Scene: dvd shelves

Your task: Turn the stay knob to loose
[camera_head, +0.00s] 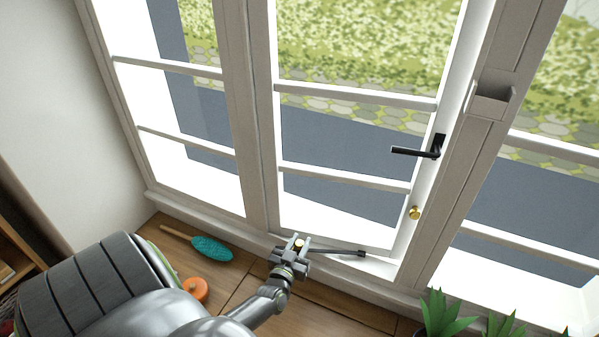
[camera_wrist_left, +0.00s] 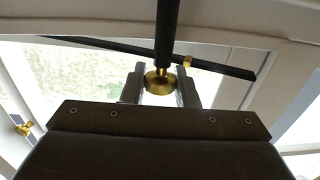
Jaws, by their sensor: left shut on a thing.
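The stay knob (camera_wrist_left: 159,83) is a round brass knob under a dark rod, seen in the left wrist view. My left gripper (camera_head: 299,243) is at the sill by the bottom of the middle window, with its two fingers on either side of the knob and shut on it. The dark stay bar (camera_head: 345,252) runs right from the gripper along the bottom of the sash; it also crosses the left wrist view (camera_wrist_left: 225,68). The knob's turn angle cannot be told. My right gripper is not in view.
The window sash has a black handle (camera_head: 418,152) and a brass knob (camera_head: 415,212) on its right side. A teal brush (camera_head: 212,248) and an orange round object (camera_head: 194,290) lie on the wooden surface at left. Green plants (camera_head: 445,317) stand at lower right.

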